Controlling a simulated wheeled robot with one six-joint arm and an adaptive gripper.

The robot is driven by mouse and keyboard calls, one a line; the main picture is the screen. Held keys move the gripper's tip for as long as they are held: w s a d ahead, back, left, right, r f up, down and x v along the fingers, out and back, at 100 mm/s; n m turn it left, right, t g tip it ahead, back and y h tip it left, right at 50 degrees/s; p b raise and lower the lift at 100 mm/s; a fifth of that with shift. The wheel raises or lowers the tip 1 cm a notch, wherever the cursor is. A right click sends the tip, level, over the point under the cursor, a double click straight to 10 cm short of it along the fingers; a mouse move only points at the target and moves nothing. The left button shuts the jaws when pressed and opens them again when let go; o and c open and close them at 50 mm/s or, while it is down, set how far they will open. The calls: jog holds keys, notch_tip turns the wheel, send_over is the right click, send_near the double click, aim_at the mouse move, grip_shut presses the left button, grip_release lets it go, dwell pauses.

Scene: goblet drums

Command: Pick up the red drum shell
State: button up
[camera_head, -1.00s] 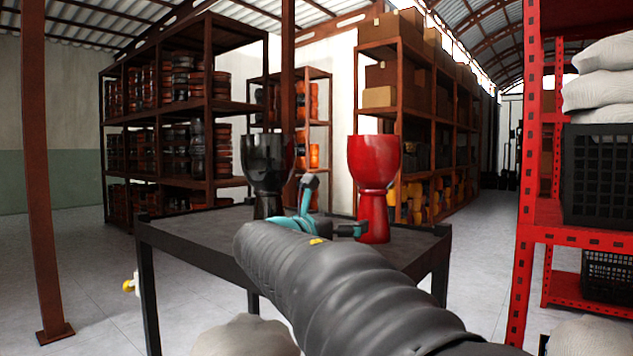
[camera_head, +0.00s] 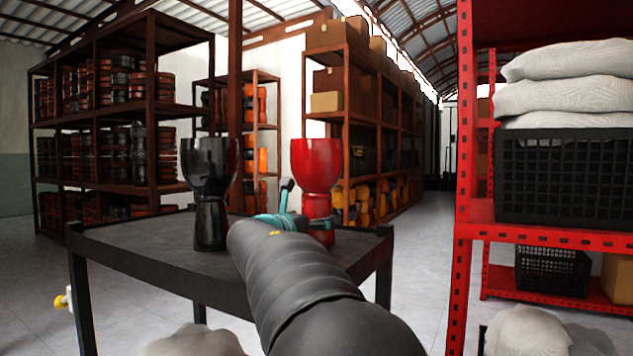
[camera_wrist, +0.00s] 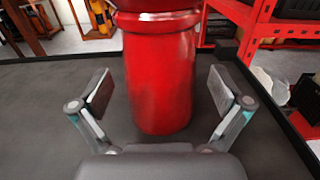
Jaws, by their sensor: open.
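The red drum shell (camera_head: 316,166) is a glossy goblet shape standing upright on the dark table (camera_head: 140,240), near its right side. In the wrist view its narrow lower part (camera_wrist: 160,80) stands between the two open fingers of my gripper (camera_wrist: 160,95), with a gap on each side. In the head view my gripper (camera_head: 290,205) is at the height of the drum's lower half, partly hidden by my arm. A black drum shell (camera_head: 210,165) of the same shape stands upright on the table to the left.
A red rack (camera_head: 465,200) with a black crate (camera_head: 565,175) and pale sacks (camera_head: 565,95) stands to the right. Brown shelves (camera_head: 150,110) with drums stand behind the table. The tabletop left of the black drum is clear.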

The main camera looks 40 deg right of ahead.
jog(key=x, duration=0.2)
jog(key=shift+w+d, duration=0.1)
jog(key=shift+d, duration=0.15)
jog(key=shift+c, duration=0.3)
jog(key=c, duration=1.6)
jog(key=shift+r, duration=0.1)
